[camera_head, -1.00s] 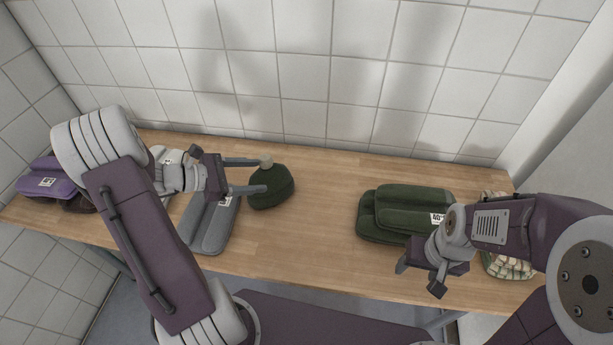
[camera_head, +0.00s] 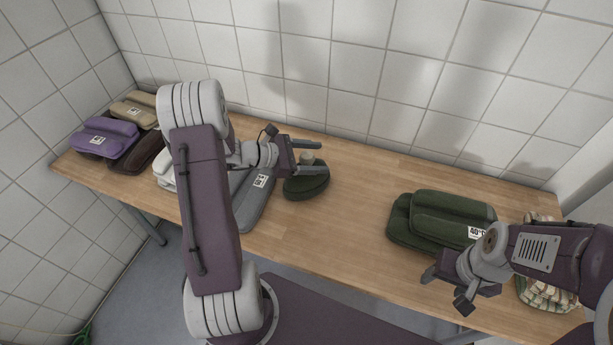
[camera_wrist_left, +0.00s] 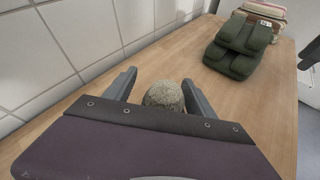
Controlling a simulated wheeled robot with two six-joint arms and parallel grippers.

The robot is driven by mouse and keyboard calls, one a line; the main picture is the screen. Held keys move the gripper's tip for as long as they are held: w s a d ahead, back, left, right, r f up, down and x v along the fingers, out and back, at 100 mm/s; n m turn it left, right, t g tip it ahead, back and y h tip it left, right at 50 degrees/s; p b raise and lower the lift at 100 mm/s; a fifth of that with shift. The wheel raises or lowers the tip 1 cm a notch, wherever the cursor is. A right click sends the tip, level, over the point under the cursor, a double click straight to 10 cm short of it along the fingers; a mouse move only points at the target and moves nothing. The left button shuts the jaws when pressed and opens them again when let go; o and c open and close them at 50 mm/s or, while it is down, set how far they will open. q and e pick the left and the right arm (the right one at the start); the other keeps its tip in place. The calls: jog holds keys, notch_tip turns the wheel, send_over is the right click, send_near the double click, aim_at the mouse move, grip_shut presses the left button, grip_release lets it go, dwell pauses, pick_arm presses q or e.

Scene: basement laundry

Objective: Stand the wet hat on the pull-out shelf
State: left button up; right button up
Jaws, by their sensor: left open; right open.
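The hat (camera_head: 308,187) is dark green with a pale pom-pom on top. It sits upright on the wooden top. My left gripper (camera_head: 323,158) is open, with its fingers at the hat's pom-pom. In the left wrist view the pom-pom (camera_wrist_left: 165,95) shows between the open fingers; my gripper's own body hides most of the hat. I cannot tell whether a finger touches it. My right gripper (camera_head: 447,289) is open and empty near the front edge, beside a green folded stack. I cannot make out a pull-out shelf.
The wooden table (camera_head: 350,235) has free room between the hat and the green folded stack (camera_head: 440,218). A grey folded item (camera_head: 252,200) lies left of the hat. Purple (camera_head: 104,137) and beige (camera_head: 137,110) bundles lie at the far left. A checked cloth (camera_head: 545,292) is at the right. A tiled wall stands behind.

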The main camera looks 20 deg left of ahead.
pick_arm(q)
jog(key=shift+s, duration=0.1)
jog(key=shift+c, duration=0.8)
grip_shut()
jog(key=shift+r, duration=0.1)
pick_arm(e)
jog(key=shift+r, duration=0.1)
